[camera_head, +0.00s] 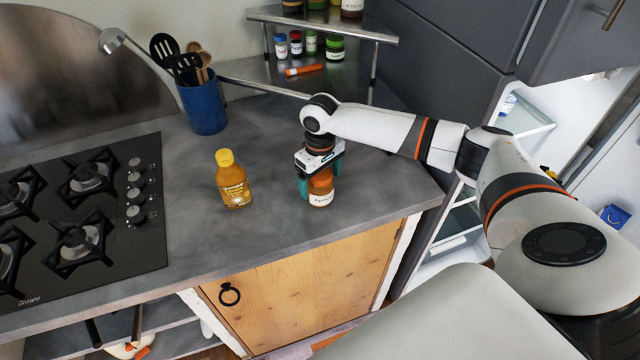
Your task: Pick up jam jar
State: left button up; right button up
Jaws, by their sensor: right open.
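The jam jar (321,188) is a small jar with orange-brown contents and a white label, standing upright on the grey counter. My right gripper (318,186) points down over it, with one teal finger on each side of the jar. The gripper's body hides the jar's top. The fingers are around the jar, but I cannot tell whether they touch it. My left gripper is not in view.
A yellow-capped sauce bottle (233,180) stands left of the jar. A blue utensil holder (202,106) is behind it. A gas hob (147,246) lies at left. A metal corner shelf (345,78) with small jars is behind. An open fridge (520,122) is at right.

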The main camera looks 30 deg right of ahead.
jog(key=c, duration=1.1)
jog(key=shift+w, duration=0.1)
jog(key=shift+c, duration=1.4)
jog(key=shift+r, duration=0.1)
